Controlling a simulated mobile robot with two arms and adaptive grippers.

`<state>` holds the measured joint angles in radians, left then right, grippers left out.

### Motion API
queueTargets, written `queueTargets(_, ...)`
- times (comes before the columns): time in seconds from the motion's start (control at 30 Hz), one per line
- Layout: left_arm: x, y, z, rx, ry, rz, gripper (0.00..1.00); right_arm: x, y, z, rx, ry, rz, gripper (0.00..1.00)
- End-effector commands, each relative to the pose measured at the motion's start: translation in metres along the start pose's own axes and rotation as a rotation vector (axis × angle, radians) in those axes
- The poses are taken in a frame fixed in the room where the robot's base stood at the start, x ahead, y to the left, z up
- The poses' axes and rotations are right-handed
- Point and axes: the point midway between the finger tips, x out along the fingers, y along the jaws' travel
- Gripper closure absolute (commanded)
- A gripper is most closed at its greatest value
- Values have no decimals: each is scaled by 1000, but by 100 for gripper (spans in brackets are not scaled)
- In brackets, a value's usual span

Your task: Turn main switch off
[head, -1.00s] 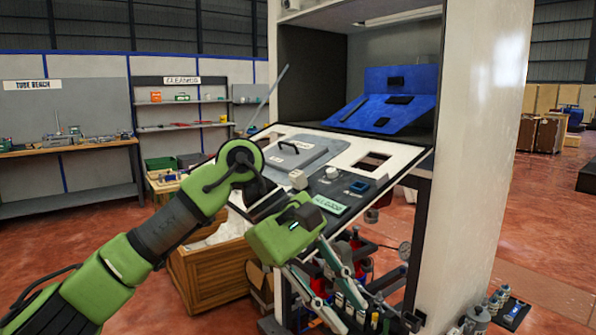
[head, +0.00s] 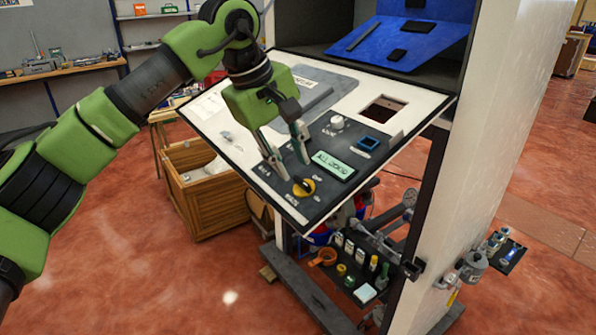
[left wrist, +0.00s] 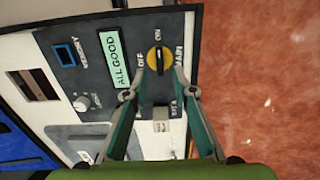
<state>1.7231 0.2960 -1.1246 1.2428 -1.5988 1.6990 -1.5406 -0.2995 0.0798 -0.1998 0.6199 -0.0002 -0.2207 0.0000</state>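The main switch is a yellow round dial with a black knob (head: 303,187) near the front corner of the sloped panel. In the left wrist view the switch (left wrist: 158,60) shows its knob lying along the direction of the ON label, with OFF beside it and MAIN on the other side. My left gripper (head: 294,170) is open above the panel, its fingertips just behind the switch in the head view. In the left wrist view its two fingertips (left wrist: 160,74) are spread, with the knob between and slightly beyond them. Contact cannot be told. My right gripper is not in view.
A green ALL GOOD display (head: 334,165), a blue-framed button (head: 368,143) and a white knob (head: 337,122) are near the switch on the panel. A wooden crate (head: 207,187) stands below left. The cabinet's white side wall (head: 500,130) rises on the right.

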Motion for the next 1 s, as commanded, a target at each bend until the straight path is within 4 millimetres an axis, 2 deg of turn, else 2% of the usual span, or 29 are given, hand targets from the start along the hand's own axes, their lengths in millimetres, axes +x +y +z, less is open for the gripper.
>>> queueTargets(0.1, 20, 0, 1, 1, -3, 0, 75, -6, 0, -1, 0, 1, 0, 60)
queueTargets(0.3, 41, 1, 1, 0, -1, 1, 75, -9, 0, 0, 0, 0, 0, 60)
queueTargets(0.67, 46, 1, 1, 1, 0, 2, 75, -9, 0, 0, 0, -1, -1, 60)
queueTargets(0.7, 46, 1, 1, 1, -1, 2, 85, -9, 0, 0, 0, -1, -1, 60)
queueTargets(0.77, 46, 1, 1, 1, -1, 2, 100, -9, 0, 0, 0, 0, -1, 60)
queueTargets(1.0, 46, 1, 1, -1, -1, 2, 100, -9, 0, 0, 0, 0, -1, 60)
